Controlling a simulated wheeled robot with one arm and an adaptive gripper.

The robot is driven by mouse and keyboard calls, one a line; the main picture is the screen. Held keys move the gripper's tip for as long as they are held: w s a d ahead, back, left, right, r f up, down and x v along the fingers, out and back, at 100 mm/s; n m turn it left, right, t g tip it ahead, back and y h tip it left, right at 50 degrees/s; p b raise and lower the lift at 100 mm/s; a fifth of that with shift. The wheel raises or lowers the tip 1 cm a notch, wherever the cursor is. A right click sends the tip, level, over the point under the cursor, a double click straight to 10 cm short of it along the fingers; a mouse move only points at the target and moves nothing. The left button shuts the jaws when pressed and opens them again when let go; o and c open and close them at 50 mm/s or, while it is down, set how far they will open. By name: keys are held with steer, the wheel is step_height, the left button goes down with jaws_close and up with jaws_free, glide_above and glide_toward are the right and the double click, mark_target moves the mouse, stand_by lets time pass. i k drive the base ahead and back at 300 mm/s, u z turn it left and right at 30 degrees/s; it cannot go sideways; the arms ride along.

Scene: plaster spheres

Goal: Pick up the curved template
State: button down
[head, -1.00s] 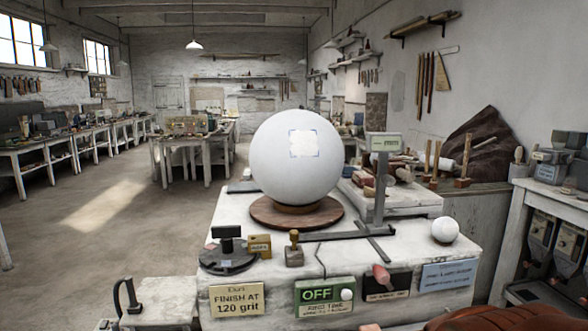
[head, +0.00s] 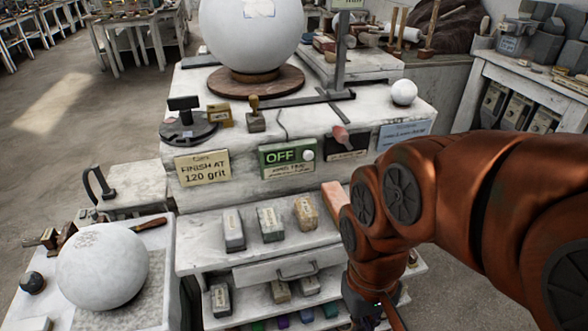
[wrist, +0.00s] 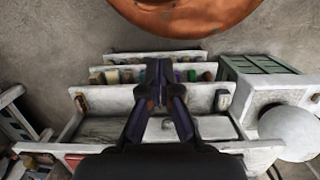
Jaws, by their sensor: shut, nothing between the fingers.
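A dark, curved, hook-like piece (head: 97,184) stands upright on a low white side stand at the left in the head view. It looks like the curved template, but I cannot be sure. I cannot make it out in the wrist view. My gripper (wrist: 160,98) is shut and empty in the wrist view, above the shelves of the white workbench. In the head view my arm comes in from the right and bends down past the bench front. The fingers are not clear there, and the dark curved piece is well to their left.
A large white sphere (head: 252,35) sits on a round wooden base on the bench. A second sphere (head: 102,267) rests at the lower left. Abrasive blocks (head: 271,224) line the shelf above a drawer (head: 290,269). Open floor (head: 70,130) lies at the left.

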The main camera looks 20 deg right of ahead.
mark_target(305, 212)
steer(key=u, duration=2.5)
steer(key=i, duration=1.75)
steer(key=z, duration=3.05)
